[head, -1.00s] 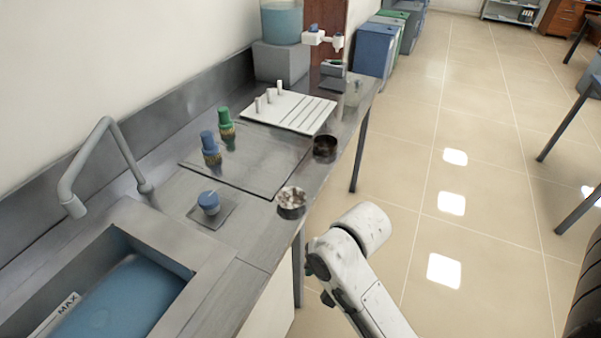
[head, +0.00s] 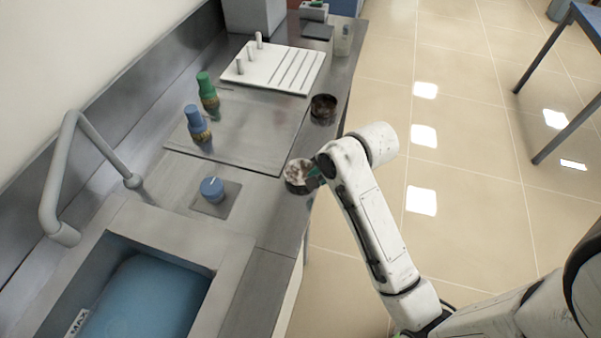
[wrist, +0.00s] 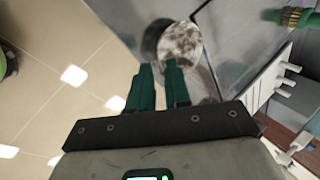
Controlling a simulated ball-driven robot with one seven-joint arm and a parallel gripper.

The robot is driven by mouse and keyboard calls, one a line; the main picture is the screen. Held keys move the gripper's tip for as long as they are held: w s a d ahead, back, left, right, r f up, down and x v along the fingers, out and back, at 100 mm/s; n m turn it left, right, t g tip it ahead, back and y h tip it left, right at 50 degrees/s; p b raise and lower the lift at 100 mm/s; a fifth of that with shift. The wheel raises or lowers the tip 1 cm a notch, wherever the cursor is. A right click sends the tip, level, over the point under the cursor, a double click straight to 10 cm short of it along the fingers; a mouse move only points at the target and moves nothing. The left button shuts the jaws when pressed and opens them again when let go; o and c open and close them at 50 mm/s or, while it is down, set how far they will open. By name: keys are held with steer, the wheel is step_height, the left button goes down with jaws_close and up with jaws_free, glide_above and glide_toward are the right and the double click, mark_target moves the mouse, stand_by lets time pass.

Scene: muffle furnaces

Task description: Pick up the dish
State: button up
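A round dish (head: 297,177) with a mottled white-and-brown inside and a dark wall sits at the front edge of the steel counter. My gripper (head: 314,171) is at its right side in the head view, partly hidden by my wrist. In the wrist view the dish (wrist: 182,42) lies just beyond my green fingertips (wrist: 159,68). The fingers stand slightly apart with a narrow gap, near the dish's rim. I cannot tell whether they touch it. A second, dark brown dish (head: 323,106) stands farther back along the edge.
A green-topped bottle (head: 209,97) and a blue-topped bottle (head: 197,126) stand on a grey plate. A blue knob (head: 212,189) is left of the dish. A sink (head: 150,285) with a faucet (head: 66,175) is at lower left. A white pegged rack (head: 272,68) is behind. Open floor lies right.

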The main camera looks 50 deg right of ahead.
mark_target(301, 174)
steer(key=x, duration=0.4)
steer(key=shift+s+d+f+p, duration=0.1)
steer(key=shift+s+d+p, duration=0.1)
steer(key=shift+d+p, duration=0.15)
steer(key=shift+w+f, duration=0.3)
steer(key=shift+f, duration=0.25)
steer(key=shift+c, duration=0.3)
jaws_close()
